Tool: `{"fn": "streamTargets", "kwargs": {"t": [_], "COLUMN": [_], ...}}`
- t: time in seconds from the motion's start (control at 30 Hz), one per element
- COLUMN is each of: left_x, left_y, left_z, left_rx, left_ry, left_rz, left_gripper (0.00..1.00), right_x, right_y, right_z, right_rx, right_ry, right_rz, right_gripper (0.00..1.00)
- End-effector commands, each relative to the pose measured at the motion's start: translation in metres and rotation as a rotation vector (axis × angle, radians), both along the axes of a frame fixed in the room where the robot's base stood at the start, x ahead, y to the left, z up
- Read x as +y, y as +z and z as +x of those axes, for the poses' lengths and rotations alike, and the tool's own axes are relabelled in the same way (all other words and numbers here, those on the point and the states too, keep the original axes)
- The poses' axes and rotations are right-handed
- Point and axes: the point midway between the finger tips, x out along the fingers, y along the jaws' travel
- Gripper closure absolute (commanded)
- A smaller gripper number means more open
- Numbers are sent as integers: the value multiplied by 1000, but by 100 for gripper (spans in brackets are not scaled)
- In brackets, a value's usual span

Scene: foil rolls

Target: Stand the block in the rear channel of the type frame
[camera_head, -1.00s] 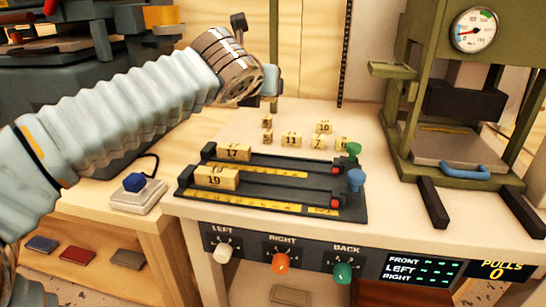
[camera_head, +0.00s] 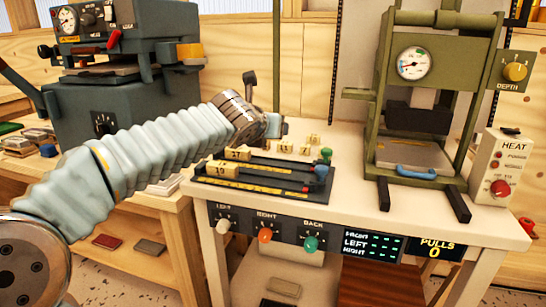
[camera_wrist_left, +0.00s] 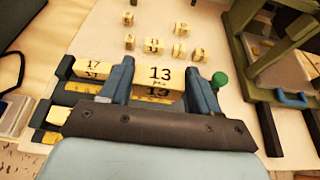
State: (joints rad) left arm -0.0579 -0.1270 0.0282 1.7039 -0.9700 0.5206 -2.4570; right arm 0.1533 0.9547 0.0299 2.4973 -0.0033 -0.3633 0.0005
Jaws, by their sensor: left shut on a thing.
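My left gripper (camera_head: 273,126) is over the rear side of the dark type frame (camera_head: 290,172) in the head view. In the left wrist view the gripper (camera_wrist_left: 158,68) is shut on a cream block marked 13 (camera_wrist_left: 160,74). The held block looks level, to the right of the block marked 17 (camera_wrist_left: 90,67); I cannot tell whether it touches the frame. In the head view block 17 (camera_head: 238,154) sits in the rear channel's left end and block 19 (camera_head: 222,169) in the front channel's left end. The head view does not clearly show the held block. My right gripper is out of view.
Several loose number blocks (camera_wrist_left: 153,45) stand on the white table behind the frame. Green (camera_head: 326,153) and blue (camera_head: 321,171) knobs are at the frame's right end. A green press (camera_head: 425,100) stands to the right, with bare tabletop between.

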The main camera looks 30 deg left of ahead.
Motion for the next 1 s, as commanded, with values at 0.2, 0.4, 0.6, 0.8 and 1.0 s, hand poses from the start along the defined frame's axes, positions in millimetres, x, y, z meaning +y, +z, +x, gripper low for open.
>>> {"fn": "streamTargets", "kwargs": {"t": [0.2,0.4,0.6,0.8,1.0], "left_x": [18,24,28,27,27], "left_y": [-43,-59,-81,-100,-99], "left_z": [42,57,66,65,65], "left_rx": [3,-1,1,-1,-1], "left_ry": [2,0,0,1,1], "left_rz": [0,-1,-1,-2,-2], "left_gripper": [67,67,67,67,67], "right_x": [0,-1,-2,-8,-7], "right_y": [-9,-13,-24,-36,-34], "right_z": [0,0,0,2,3], "right_rx": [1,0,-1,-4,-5], "right_ry": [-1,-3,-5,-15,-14], "right_rz": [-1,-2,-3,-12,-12], "right_gripper": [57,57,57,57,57]}}
